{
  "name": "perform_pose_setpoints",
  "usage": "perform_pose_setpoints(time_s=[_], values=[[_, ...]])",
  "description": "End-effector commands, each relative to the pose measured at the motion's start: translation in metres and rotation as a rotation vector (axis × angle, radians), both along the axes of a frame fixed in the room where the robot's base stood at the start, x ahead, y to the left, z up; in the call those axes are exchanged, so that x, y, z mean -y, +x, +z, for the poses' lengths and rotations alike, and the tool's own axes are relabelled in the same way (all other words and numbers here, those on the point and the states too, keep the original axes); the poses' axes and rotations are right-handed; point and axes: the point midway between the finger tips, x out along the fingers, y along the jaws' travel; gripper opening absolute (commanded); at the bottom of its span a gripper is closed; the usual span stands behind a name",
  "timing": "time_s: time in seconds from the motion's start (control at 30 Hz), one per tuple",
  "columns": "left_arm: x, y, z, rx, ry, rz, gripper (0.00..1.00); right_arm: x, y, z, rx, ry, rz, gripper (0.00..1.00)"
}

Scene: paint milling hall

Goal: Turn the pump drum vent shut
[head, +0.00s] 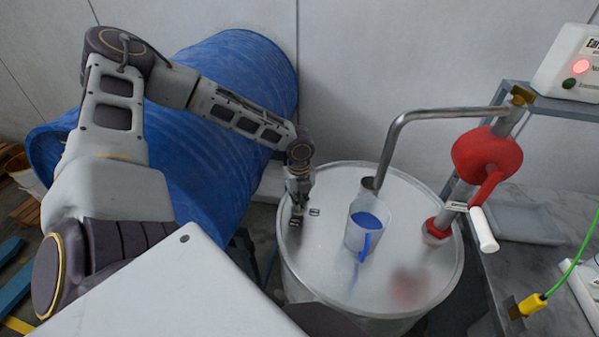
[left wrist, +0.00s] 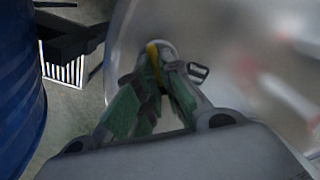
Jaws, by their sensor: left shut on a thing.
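The pump drum (head: 335,255) is a pale metal drum with a round lid, in front of me. My left gripper (head: 296,218) points down at the left side of the lid and is shut on a small part there. The vent itself is mostly hidden by the fingers. In the left wrist view the fingers (left wrist: 160,60) close around a small yellow piece (left wrist: 153,50), which seems to be the vent. A small dark-framed mark (head: 314,212) lies on the lid just right of the fingers; it also shows in the left wrist view (left wrist: 198,71). My right gripper is out of view.
A jug with blue contents (head: 366,229) stands on the lid under a bent metal spout (head: 400,130). A red hand pump (head: 487,155) with a white-gripped handle rises at the lid's right. A large blue drum (head: 215,185) lies behind my left arm. A grey bench (head: 545,255) stands right.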

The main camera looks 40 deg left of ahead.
Motion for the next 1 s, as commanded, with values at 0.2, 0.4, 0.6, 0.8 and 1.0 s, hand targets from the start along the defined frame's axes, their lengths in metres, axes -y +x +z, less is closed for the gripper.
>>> perform_pose_setpoints(time_s=[0.2,0.4,0.6,0.8,1.0], values=[[-0.0004,-0.0002,0.0005,0.002,0.000,-0.172,0.00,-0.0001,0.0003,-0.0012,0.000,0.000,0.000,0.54],[-0.0009,-0.0009,0.0006,0.001,0.001,-0.330,0.00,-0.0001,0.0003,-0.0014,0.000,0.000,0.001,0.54],[-0.0015,-0.0015,0.0007,0.001,0.001,-0.479,0.00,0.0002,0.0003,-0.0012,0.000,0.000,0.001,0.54],[-0.0021,-0.0019,0.0008,0.001,0.001,-0.593,0.00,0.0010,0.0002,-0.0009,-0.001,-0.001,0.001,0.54],[-0.0024,-0.0021,0.0007,0.001,0.001,-0.660,0.00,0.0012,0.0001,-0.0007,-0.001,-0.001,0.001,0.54]])
